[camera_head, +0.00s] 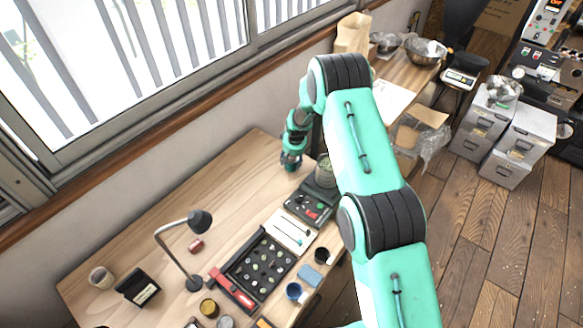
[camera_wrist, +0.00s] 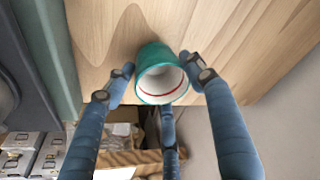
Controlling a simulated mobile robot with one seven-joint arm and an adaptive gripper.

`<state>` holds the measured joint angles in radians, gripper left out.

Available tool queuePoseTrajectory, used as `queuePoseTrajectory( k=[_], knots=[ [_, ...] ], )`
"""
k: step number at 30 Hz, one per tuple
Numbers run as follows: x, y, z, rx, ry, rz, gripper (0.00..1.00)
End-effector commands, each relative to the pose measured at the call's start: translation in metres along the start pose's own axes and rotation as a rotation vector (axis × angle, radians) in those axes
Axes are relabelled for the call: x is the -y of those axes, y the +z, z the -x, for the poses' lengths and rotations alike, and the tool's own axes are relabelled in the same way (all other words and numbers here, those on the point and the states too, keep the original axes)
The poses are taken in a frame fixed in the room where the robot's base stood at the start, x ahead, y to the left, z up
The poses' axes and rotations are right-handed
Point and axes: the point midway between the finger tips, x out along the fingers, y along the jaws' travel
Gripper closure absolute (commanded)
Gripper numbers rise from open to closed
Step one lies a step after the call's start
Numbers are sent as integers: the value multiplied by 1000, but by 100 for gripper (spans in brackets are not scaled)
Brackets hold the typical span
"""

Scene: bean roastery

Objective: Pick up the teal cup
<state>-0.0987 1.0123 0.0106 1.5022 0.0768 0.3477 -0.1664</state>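The teal cup (camera_wrist: 148,58) shows in the wrist view. It is teal outside and white inside, with a red line around the inner wall, and its mouth faces the camera. My gripper (camera_wrist: 160,77) has three blue fingers spread around the cup, one at its left, one at its right and one below. A small gap shows at the left finger; contact at the other two is unclear. The fingers look open. In the head view, my gripper (camera_head: 291,160) is low over the back right of the wooden table, and I cannot make out the cup from it.
A greenish jar (camera_head: 324,172) stands close to the right of my gripper, partly behind my arm. A black tray (camera_head: 262,264) of small round samples, a desk lamp (camera_head: 190,250) and small cups lie nearer. The table's middle left is mostly clear.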

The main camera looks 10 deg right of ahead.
Motion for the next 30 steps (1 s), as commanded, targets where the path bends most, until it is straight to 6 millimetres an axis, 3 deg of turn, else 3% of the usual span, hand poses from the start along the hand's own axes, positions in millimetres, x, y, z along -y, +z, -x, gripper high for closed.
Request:
queuePoseTrajectory(
  k=[16,30],
  knots=[
    [0,-3,9,-1,0,0,74],
    [0,-20,69,-2,0,0,74]
  ],
)
